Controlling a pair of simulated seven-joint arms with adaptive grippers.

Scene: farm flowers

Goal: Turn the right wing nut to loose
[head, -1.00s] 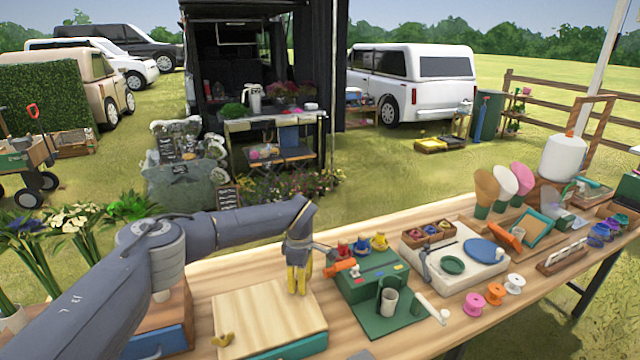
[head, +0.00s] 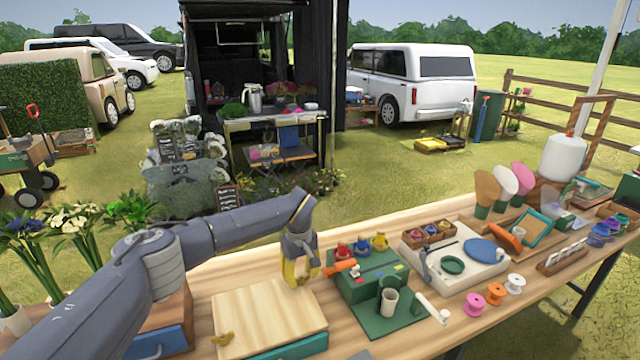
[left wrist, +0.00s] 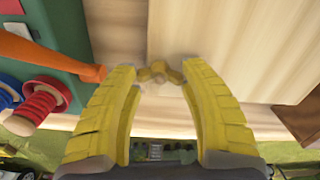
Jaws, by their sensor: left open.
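The flower press has a pale wooden top board (head: 262,312) over a teal base (head: 290,348). The right wing nut (left wrist: 160,72), brass-coloured with two lobes, sits near the board's edge in the left wrist view. The left wing nut (head: 222,339) lies at the board's near-left corner in the head view. My left gripper (head: 301,280), with yellow fingers, is open and points down at the board's far-right corner. In the left wrist view its fingertips (left wrist: 162,75) stand either side of the right wing nut, with gaps visible. My right gripper is not in view.
A green box (head: 362,285) with an orange-handled tool (head: 341,267) and coloured spools stands close to the right of my left gripper. A wooden box with a blue drawer (head: 160,343) stands left of the press.

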